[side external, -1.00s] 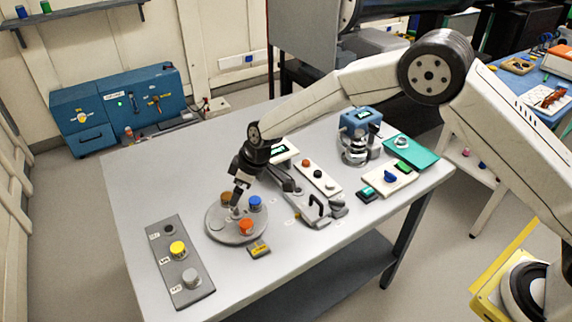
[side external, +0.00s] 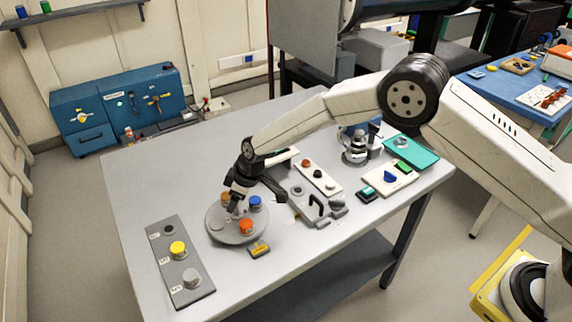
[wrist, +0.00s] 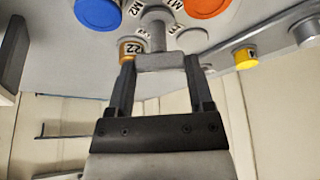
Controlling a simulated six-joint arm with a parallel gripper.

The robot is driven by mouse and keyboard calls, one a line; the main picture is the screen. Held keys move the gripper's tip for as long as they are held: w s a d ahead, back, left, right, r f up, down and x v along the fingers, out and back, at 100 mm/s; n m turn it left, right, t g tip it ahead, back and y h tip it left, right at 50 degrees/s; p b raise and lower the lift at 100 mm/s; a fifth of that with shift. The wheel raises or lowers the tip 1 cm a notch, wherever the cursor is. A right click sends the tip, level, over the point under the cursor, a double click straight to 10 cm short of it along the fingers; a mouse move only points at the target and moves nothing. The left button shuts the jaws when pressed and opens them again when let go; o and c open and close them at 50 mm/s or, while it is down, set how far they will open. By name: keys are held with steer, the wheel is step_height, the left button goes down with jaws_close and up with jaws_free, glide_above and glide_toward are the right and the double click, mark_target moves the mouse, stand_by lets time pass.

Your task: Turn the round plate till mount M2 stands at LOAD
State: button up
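The round grey plate (side external: 222,234) lies on the table and carries an orange-capped piece (side external: 246,226), a blue-capped piece (side external: 255,202) and a brownish one (side external: 225,197). In the wrist view, labels M2 (wrist: 134,8) and M1 (wrist: 178,5) lie near the blue cap (wrist: 97,12) and orange cap (wrist: 207,6) respectively. My gripper (side external: 237,208) is low over the plate's middle. In the wrist view its fingers (wrist: 160,66) stand at both ends of a grey crossbar (wrist: 160,62) and appear to touch it. A yellow marker (side external: 259,249) sits at the plate's front edge; its writing is unreadable.
A grey rack (side external: 182,263) with a yellow-capped piece (side external: 178,249) stands left of the plate. A fixture with a black handle (side external: 317,208) and a white button panel (side external: 318,177) lie to the right. Bare table lies behind the plate.

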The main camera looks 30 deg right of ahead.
jaws_close()
steer(key=shift+m, duration=0.6)
steer(key=shift+a+m+t+h, duration=0.15)
steer(key=shift+m+t+h, duration=0.45)
steer(key=shift+m, duration=1)
steer(key=shift+m+h, duration=1)
steer(key=shift+m, duration=1.3)
steer(key=m+h, duration=0.1)
steer(key=m, duration=0.3)
steer(key=shift+a+m+h, duration=0.2)
steer(key=shift+m+h, duration=0.2)
steer(key=shift+m+g+h, duration=0.6)
steer(key=shift+m, duration=1.4)
steer(key=shift+r, duration=0.1)
